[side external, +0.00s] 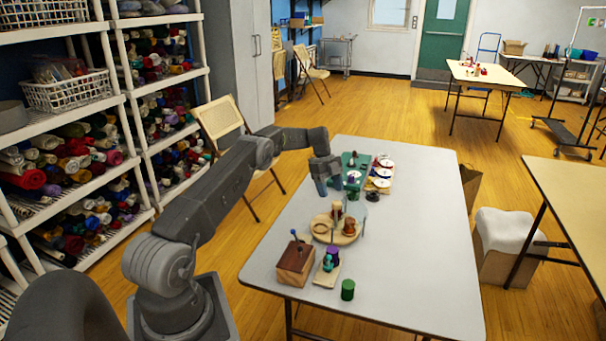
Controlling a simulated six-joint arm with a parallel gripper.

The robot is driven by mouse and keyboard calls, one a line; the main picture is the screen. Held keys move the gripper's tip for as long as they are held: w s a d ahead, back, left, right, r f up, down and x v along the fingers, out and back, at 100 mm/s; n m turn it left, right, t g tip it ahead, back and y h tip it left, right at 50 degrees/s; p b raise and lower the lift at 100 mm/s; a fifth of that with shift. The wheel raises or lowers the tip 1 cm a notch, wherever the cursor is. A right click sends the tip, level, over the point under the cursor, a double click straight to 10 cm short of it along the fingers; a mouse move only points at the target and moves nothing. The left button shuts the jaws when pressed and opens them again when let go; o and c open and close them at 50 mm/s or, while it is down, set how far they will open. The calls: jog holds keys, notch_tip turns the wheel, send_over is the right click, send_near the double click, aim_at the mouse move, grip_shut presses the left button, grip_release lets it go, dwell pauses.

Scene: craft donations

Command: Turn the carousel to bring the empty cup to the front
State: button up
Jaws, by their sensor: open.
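The carousel (338,241) is a round light-wood turntable on the grey table. A brown cup-like piece (337,211) stands at its back and an orange-brown one (349,227) at its right. A pale ring-shaped piece (321,228) is at its left. A clear glass-like shape shows by its right edge. Which cup is empty is too small to tell. My gripper (329,192) is open, pointing down above and behind the carousel, apart from it as far as I can tell.
A wooden block (295,262) with a stick in it, a small board (326,275) with teal and purple pieces, and a green cylinder (347,290) stand in front. A green mat (352,162) with small items and several round dishes lie behind. The table's right side is clear.

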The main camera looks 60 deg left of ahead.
jog(key=s+a+r, duration=0.4)
jog(key=s+r, duration=0.1)
jog(key=s, duration=0.3)
jog(key=shift+s+a+r, duration=0.2)
jog(key=shift+a+r, duration=0.05)
jog(key=shift+r, duration=0.1)
jog(key=shift+c, duration=0.3)
